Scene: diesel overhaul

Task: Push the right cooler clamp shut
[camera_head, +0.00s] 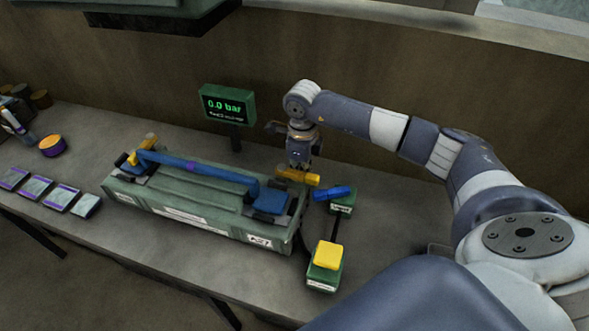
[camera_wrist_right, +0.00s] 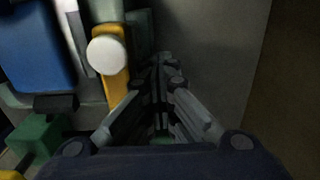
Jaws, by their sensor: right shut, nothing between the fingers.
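The cooler (camera_head: 190,213) is a long green box on the bench with a blue pipe (camera_head: 200,168) along its top. The right cooler clamp shows as a yellow handle (camera_head: 297,177) at the cooler's right end. In the right wrist view the yellow handle (camera_wrist_right: 116,75) has a round white end and lies just left of my fingers. My right gripper (camera_head: 300,164) is shut and empty, pointing down at the handle's far side; contact cannot be told. The left clamp's yellow handle (camera_head: 142,150) stands tilted up at the cooler's left end.
A green block with a blue lever (camera_head: 332,193) and a green box with a yellow button (camera_head: 327,255) stand right of the cooler. A display (camera_head: 228,104) behind reads 0.0 bar. Purple-edged cards (camera_head: 37,188) lie at left.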

